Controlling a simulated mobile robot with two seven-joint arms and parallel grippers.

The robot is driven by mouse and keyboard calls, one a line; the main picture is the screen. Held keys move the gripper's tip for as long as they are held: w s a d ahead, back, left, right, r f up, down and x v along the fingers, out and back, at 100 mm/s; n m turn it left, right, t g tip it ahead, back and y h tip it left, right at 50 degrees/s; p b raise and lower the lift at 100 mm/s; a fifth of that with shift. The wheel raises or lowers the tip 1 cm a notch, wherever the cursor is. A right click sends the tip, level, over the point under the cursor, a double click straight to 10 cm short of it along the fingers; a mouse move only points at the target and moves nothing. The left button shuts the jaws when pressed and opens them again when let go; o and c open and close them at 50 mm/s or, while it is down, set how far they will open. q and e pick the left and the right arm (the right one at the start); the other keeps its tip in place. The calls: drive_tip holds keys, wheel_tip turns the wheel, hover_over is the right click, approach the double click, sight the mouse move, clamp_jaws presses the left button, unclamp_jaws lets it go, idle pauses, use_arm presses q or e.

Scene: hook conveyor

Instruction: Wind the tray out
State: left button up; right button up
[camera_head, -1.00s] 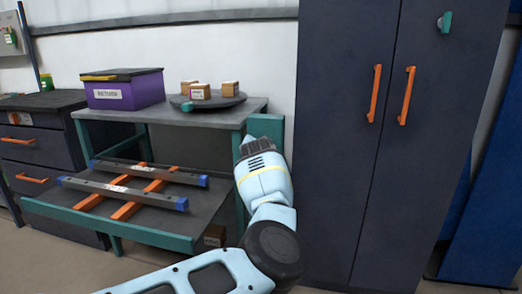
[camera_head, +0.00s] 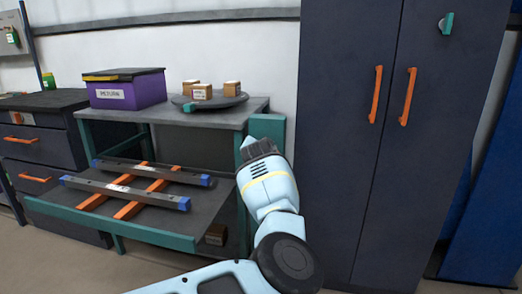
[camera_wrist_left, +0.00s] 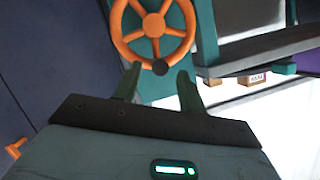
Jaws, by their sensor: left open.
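An orange handwheel (camera_wrist_left: 186,36) with a dark knob (camera_wrist_left: 160,68) at its rim shows in the left wrist view, mounted on a teal panel. My left gripper (camera_wrist_left: 158,82) is open, its two fingertips on either side of the knob, not closed on it. Whether they touch it I cannot tell. In the head view my left gripper (camera_head: 254,148) is beside the teal panel (camera_head: 268,127) at the bench's right end; its fingers and the wheel are hidden. The tray (camera_head: 110,225), dark with a teal front edge, sits low under the bench top and carries dark rails on orange bars.
A purple bin (camera_head: 128,93) and a round turntable (camera_head: 215,102) with small boxes stand on the bench top. A tall dark cabinet (camera_head: 345,150) with orange handles stands close to the right of my arm. Floor is free in front of the tray.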

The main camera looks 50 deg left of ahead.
use_arm(q)
drive_tip(key=p+v, duration=0.1)
drive_tip(key=v, duration=0.4)
drive_tip(key=shift+s, duration=0.15)
use_arm(e)
drive_tip(key=shift+w+a+r, duration=0.1)
drive_tip(key=shift+w+r, duration=0.2)
drive_tip(key=shift+r, duration=0.3)
drive_tip(key=shift+w, duration=0.15)
